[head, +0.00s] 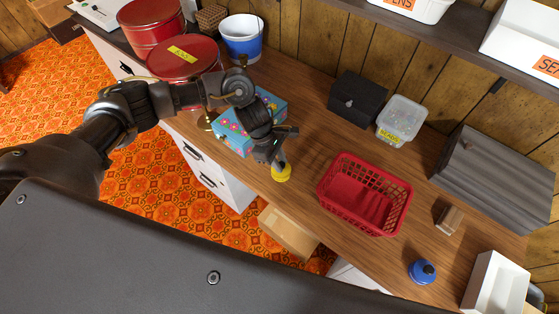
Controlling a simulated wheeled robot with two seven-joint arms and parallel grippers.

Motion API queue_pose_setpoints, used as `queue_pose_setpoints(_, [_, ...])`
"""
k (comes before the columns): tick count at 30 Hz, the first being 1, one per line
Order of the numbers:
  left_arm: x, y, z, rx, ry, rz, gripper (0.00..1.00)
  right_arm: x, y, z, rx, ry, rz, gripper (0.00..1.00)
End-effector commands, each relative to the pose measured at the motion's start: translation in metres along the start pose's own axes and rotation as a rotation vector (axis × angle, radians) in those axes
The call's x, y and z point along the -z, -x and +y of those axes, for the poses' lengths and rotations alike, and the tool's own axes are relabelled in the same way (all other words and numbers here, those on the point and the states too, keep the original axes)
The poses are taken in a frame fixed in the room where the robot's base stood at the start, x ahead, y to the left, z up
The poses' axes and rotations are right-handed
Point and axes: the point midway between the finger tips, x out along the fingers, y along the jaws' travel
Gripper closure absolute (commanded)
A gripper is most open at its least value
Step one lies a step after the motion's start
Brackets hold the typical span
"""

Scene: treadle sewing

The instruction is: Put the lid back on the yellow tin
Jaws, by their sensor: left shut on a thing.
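My left gripper (279,162) points down over the front part of the wooden counter. It is shut on a small round yellow piece (282,175), which looks like the yellow lid. The fingers cover part of its top. I cannot tell whether the yellow tin is under it, or whether the piece touches the counter. No separate yellow tin shows elsewhere. My right gripper is not in view.
A red basket (335,188) stands right of my left gripper. A flowered blue box (235,138) is close on its left, partly behind my arm. A round blue knobbed piece (422,272) and a wooden block (449,220) lie farther right. The counter's front edge is near.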

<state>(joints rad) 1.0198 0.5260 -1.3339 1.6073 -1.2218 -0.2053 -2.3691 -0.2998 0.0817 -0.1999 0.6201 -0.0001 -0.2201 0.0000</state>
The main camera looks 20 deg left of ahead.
Motion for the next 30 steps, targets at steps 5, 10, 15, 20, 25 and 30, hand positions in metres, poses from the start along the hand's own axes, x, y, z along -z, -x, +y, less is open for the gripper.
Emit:
queue_pose_setpoints(5, [-0.0001, 0.0003, 0.0001, 0.000, 0.000, 0.000, 0.99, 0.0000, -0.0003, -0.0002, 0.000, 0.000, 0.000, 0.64])
queue_pose_setpoints(10, [-0.0001, 0.0003, 0.0001, 0.000, 0.000, 0.000, 0.99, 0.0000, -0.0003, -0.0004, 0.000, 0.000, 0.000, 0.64])
queue_pose_setpoints(15, [-0.0001, 0.0001, 0.0001, -0.001, 0.000, 0.000, 0.99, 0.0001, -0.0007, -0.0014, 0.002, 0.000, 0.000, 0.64])
queue_pose_setpoints(20, [0.0002, -0.0006, 0.0002, -0.001, 0.000, 0.000, 0.99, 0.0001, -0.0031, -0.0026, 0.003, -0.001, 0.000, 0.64])
queue_pose_setpoints(25, [0.0003, -0.0011, 0.0002, -0.001, 0.000, -0.001, 0.99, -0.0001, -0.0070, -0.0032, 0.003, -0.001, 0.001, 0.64])
queue_pose_setpoints(30, [0.0002, -0.0007, 0.0004, -0.001, 0.000, -0.001, 0.99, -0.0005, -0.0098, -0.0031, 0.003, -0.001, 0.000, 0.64])
